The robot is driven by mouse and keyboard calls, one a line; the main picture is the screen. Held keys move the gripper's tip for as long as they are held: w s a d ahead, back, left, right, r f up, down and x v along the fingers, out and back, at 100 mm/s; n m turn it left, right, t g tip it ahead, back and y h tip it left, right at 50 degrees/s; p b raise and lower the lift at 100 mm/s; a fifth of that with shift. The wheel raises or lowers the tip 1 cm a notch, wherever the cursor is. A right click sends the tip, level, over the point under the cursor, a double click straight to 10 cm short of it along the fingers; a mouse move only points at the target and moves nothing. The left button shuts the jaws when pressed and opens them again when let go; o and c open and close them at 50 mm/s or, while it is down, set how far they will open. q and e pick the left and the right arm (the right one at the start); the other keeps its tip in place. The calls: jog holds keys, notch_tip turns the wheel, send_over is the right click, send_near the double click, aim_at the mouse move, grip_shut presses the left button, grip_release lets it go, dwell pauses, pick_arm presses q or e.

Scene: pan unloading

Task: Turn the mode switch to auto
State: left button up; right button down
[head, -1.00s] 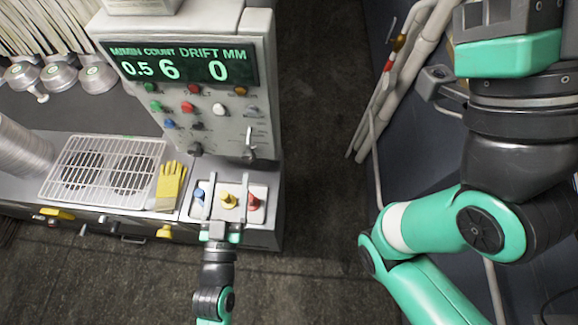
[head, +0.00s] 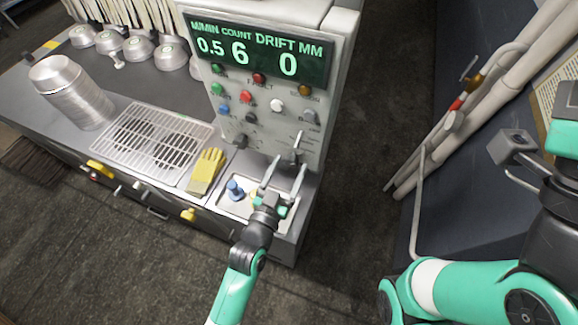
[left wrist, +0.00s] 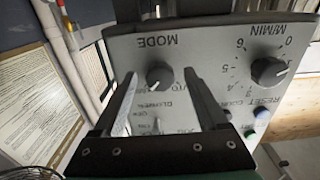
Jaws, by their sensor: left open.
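The mode switch is a round dark knob (left wrist: 160,75) under the word MODE on the grey panel, upside down in the left wrist view. In the head view a dark knob (head: 297,156) low on the panel's right side appears to be the same one. My left gripper (head: 285,170) is open, its two fingers pointing at the panel. In the left wrist view the fingers stand on either side of the knob, with gaps; I cannot tell whether their tips reach its depth. The pointer's exact setting is too small to read. My right gripper is out of view.
A speed knob (left wrist: 270,71) and reset buttons sit beside the mode knob. Below the panel, a tray (head: 226,207) holds a blue-topped peg (head: 235,188). Yellow gloves (head: 207,169), a wire rack (head: 152,143) and stacked pans (head: 72,92) lie to the left. Pipes (head: 500,90) run at the right.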

pick_arm(q)
jog(key=shift+w+d, duration=0.15)
jog(key=shift+w, duration=0.2)
grip_shut()
